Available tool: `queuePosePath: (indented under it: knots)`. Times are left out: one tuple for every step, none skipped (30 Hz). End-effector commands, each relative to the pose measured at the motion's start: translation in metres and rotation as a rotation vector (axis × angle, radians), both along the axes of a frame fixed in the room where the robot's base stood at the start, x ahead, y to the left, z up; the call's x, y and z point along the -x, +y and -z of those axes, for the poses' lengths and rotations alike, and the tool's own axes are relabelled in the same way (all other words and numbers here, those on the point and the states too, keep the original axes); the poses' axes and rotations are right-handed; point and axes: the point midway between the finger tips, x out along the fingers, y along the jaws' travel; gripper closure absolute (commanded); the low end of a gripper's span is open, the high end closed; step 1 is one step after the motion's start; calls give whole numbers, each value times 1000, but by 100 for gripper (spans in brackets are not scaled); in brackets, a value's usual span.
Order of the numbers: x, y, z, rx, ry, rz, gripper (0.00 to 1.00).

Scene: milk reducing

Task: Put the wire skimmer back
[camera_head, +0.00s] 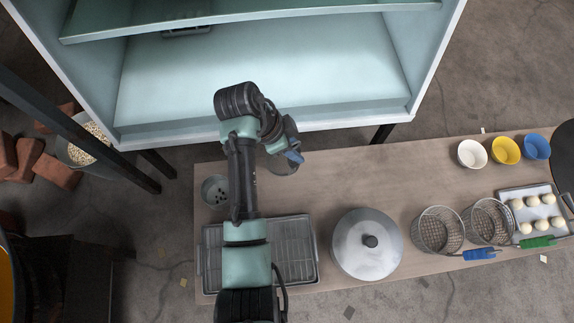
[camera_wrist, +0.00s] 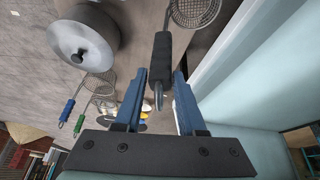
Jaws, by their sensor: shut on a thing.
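The wire skimmer shows in the wrist view, with a round mesh head (camera_wrist: 194,10) at the top and a black handle (camera_wrist: 161,58) pointing back between my fingers. My gripper (camera_wrist: 161,75) has its two blue fingers on either side of the handle's end and is shut on it. In the head view my gripper (camera_head: 293,155) is over the back edge of the wooden table (camera_head: 350,180), just in front of the pale cabinet.
A light blue cabinet (camera_head: 270,80) stands behind the table.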

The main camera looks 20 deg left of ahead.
Motion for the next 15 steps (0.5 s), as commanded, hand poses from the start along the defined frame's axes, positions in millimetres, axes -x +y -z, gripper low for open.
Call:
queuePosePath:
  knots:
    - [1, 0, 14, 1, 4, -1, 100]
    - [1, 0, 20, 1, 2, -1, 100]
    - [1, 0, 27, 1, 3, -2, 100]
    - [0, 0, 32, 0, 2, -2, 100]
    - [0, 0, 36, 1, 1, -3, 100]
    - [0, 0, 41, 0, 1, -2, 100]
    - [0, 0, 44, 0, 1, -2, 100]
    - [0, 0, 45, 0, 0, -2, 100]
    - [0, 0, 47, -1, -1, -3, 100]
    - [0, 0, 49, -1, -1, -3, 100]
    - [0, 0, 51, -1, -1, -3, 100]
    - [0, 0, 55, -1, 1, -3, 100]
    - [0, 0, 59, 0, 2, -3, 100]
    - [0, 0, 64, -1, 1, -3, 100]
    - [0, 0, 70, 0, 2, -4, 100]
